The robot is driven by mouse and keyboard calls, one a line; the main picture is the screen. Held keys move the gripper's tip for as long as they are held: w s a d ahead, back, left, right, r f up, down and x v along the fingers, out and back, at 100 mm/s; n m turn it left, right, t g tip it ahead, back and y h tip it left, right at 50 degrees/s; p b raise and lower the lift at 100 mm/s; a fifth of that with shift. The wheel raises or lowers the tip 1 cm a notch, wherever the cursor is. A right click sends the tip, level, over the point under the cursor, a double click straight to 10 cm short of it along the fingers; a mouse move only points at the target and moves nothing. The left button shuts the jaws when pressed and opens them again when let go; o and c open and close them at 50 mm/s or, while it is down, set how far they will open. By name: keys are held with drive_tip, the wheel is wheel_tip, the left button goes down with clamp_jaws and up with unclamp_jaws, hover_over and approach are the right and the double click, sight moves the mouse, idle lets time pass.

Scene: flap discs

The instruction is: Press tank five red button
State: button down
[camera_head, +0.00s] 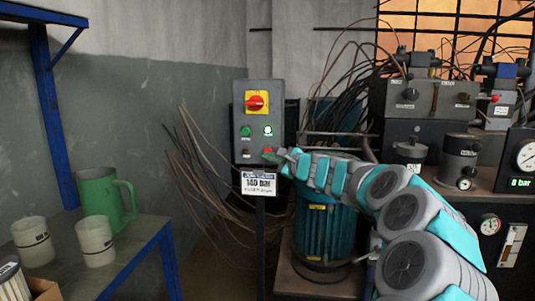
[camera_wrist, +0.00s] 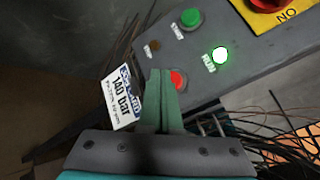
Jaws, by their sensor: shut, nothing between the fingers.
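A grey control box (camera_head: 240,104) on a post stands near the middle of the head view. A "140 bar" label (camera_head: 259,184) hangs below the box.
A blue-framed shelf (camera_head: 160,238) at left holds a green jug (camera_head: 107,205) and pale cups (camera_head: 95,241). A teal motor (camera_head: 322,236) stands behind my arm. Hydraulic units (camera_head: 425,97) and gauges fill the right. Loose cables (camera_head: 205,162) hang left of the box.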

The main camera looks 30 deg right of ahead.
drive_tip(key=shift+w, duration=0.1)
idle(0.4)
drive_tip(key=shift+w+d+p, duration=0.25)
drive_tip(key=shift+w+p, duration=0.05)
drive_tip(key=shift+p, duration=0.05)
drive_tip(key=shift+w+d+p, duration=0.2)
drive_tip(key=shift+w+p, duration=0.1)
drive_tip(key=shift+w, duration=0.05)
idle(0.9)
drive_tip(key=shift+s, duration=0.1)
drive_tip(key=shift+s+a+b, duration=0.35)
drive_tip(key=shift+s+a, duration=0.1)
drive_tip(key=shift+s, duration=0.2)
drive_tip(key=shift+s+a, duration=0.1)
drive_tip(key=s+a, duration=0.1)
drive_tip(key=s+b, duration=0.1)
drive_tip(key=s+a, duration=0.1)
drive_tip(key=s, duration=0.1)
drive_tip(key=shift+a, duration=0.3)
idle(0.8)
